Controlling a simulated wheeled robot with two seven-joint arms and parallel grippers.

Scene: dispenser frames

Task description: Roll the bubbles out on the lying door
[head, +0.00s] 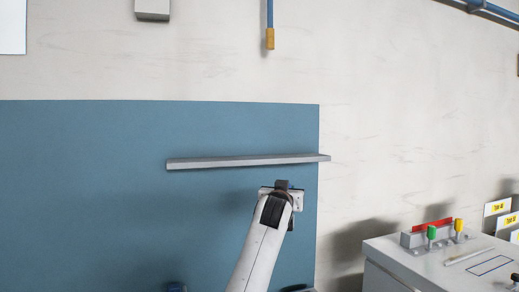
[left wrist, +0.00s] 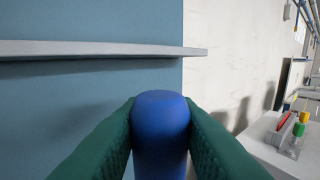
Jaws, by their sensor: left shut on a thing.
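My left arm rises from the bottom middle of the head view, with its gripper (head: 282,190) in front of a blue wall panel, just below a grey ledge. In the left wrist view the green fingers of this gripper are shut on a blue rounded cylinder (left wrist: 161,135), its top standing between the fingertips. What lies below the cylinder is hidden, so I cannot tell whether it is a roller's handle. No lying door and no bubbles can be made out. My right gripper is not in view.
The grey ledge (head: 240,161) juts across the blue panel (head: 80,190). At the lower right a grey bench (head: 400,262) carries a red item (head: 432,225), green (head: 432,232) and yellow (head: 458,225) tools and a pale stick (head: 468,256). An orange-tipped blue hose (head: 270,38) hangs above.

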